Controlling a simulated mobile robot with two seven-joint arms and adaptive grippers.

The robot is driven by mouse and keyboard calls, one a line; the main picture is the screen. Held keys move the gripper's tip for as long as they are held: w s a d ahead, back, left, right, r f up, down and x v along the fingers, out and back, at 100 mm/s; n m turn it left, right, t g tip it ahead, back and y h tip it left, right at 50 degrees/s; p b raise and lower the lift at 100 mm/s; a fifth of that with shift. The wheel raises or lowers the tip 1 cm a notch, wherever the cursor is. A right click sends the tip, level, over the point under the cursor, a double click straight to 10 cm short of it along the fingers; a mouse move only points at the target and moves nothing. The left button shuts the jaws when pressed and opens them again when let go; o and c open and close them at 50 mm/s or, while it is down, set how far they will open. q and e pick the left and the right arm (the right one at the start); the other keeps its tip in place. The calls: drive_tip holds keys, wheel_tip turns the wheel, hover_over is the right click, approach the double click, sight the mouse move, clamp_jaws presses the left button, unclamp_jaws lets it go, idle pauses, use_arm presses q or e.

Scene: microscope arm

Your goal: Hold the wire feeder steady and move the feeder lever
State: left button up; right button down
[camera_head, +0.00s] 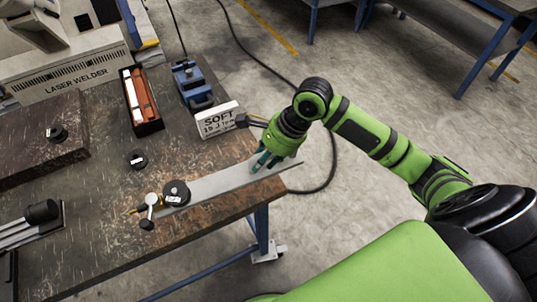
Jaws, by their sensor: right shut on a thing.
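The wire feeder appears to be the long flat grey bar (215,185) lying along the table's front edge. A black spool (176,192) sits near its left end. Beside the spool is the feeder lever (151,200), a small pale piece with a dark knob at its lower end. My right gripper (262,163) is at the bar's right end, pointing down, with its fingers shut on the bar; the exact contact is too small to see. My left gripper is not in view.
A tray with an orange item (143,100), a laser welder (75,75), a small black disc (137,159) and a black-handled tool (40,212) are farther left. The table front is mostly clear.

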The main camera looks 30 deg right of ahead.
sight(242, 167)
drive_tip(key=shift+w+a+f, duration=0.8)
drive_tip(key=shift+a+f, duration=0.15)
drive_tip(key=shift+a, duration=0.1)
drive_tip(key=shift+w+a+f, duration=0.8)
drive_tip(key=shift+a+f, duration=0.15)
drive_tip(key=shift+a, duration=0.1)
drive_tip(key=shift+w+a+f+b, duration=0.15)
drive_tip(key=shift+w+a+f, duration=0.55)
drive_tip(key=shift+a+f, duration=0.25)
drive_tip(key=shift+w+a+f+b, duration=0.15)
drive_tip(key=shift+w+a+f, duration=0.5)
drive_tip(key=shift+a+f, duration=0.25)
drive_tip(key=shift+s+d+f, duration=0.1)
drive_tip(key=shift+d+f, duration=0.1)
drive_tip(key=shift+f, duration=0.15)
drive_tip(key=shift+f, duration=0.5)
